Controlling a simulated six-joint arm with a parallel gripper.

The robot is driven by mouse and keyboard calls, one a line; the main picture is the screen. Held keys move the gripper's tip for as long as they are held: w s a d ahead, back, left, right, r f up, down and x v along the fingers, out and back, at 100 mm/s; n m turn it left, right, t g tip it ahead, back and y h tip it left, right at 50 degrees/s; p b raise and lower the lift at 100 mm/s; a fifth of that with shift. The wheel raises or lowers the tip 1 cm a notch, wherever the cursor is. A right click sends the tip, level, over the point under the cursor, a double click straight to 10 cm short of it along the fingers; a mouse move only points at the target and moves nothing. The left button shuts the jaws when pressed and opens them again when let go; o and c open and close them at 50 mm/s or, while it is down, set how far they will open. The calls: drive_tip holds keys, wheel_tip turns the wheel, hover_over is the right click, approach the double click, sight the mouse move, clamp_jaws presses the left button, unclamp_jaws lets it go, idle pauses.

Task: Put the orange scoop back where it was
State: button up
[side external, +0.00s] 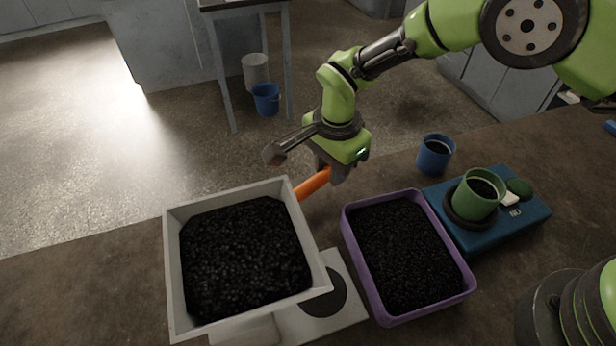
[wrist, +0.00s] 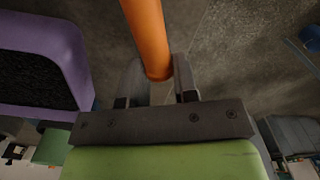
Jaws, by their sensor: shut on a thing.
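The orange scoop (side external: 313,184) is in my gripper (side external: 334,172). In the side external view its handle slants down and left from the jaws to the far right corner of the white tray, where the rest of it is hidden. In the wrist view the orange handle (wrist: 150,38) runs up from between the two fingers (wrist: 160,85) and out of the top of the frame. My gripper is shut on the handle, above the table between the white tray and the purple tray. The scoop's bowl does not show in either view.
The white tray (side external: 174,262) of black grains stands at left, by a white device (side external: 345,312). The purple tray (side external: 367,290) of black grains is right of it. A green cup (side external: 474,205) sits on a blue scale (side external: 520,222); a blue cup (side external: 434,158) stands behind.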

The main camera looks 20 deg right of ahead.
sight(309, 181)
drive_tip(key=shift+a+f, duration=0.2)
drive_tip(key=shift+a, duration=1.65)
drive_tip(key=shift+a+f, duration=0.15)
drive_tip(key=shift+f, duration=0.5)
drive_tip(key=o, duration=0.8)
drive_tip(key=shift+o, duration=0.2)
wheel_tip(309, 181, up, 12)
drive_tip(key=shift+s, duration=0.15)
drive_tip(key=shift+r, duration=0.2)
